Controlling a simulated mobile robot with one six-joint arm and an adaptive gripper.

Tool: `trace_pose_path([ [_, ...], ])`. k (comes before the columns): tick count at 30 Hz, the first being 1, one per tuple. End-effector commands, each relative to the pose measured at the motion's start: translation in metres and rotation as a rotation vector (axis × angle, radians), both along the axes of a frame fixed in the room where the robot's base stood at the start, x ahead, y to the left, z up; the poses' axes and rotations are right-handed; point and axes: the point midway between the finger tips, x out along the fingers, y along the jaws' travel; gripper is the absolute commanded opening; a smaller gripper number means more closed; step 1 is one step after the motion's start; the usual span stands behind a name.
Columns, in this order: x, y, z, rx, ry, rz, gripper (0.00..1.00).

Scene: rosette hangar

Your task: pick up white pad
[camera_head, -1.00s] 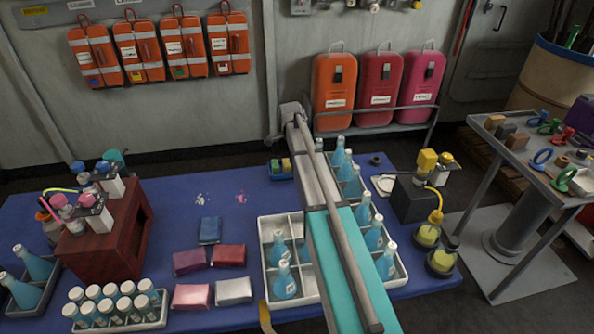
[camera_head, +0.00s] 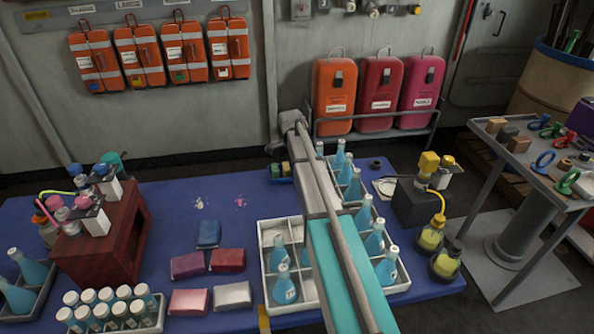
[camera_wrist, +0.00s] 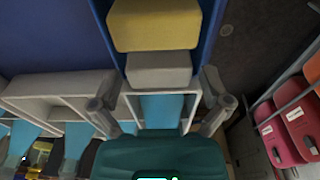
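In the wrist view a pale grey-white pad (camera_wrist: 158,70) lies in a narrow blue tray (camera_wrist: 208,30), beside a yellow pad (camera_wrist: 155,25). My gripper (camera_wrist: 160,100) is open and empty, its fingers spread to either side below the pale pad, apart from it. In the head view the tray (camera_head: 282,180) stands at the table's back edge with yellow and greenish pads showing; my arm hides its right end and my fingertips. A separate whitish packet (camera_head: 232,296) lies at the front of the blue table, beside a pink one.
A divided white crate (camera_head: 262,265) with blue bottles stands under and beside my arm. Red and blue packets (camera_head: 228,259) lie left of it. A dark red cabinet (camera_head: 110,240) stands farther left. Orange and red cases (camera_head: 380,95) stand by the wall behind.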

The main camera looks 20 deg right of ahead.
Motion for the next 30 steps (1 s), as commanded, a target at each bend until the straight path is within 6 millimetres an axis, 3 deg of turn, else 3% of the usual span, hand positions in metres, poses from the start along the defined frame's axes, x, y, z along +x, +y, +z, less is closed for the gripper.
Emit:
trace_pose_path([
  [1, 0.000, 0.000, 0.000, 0.000, 0.000, 0.000, 0.80],
  [4, 0.000, 0.000, 0.000, 0.000, 0.000, 0.000, 0.61],
  [5, 0.000, 0.000, 0.000, 0.000, 0.000, 0.000, 0.59],
  [20, 0.000, 0.000, 0.002, 0.000, 0.000, -0.001, 0.58],
  [30, 0.000, -0.001, 0.019, 0.000, 0.000, -0.001, 0.58],
])
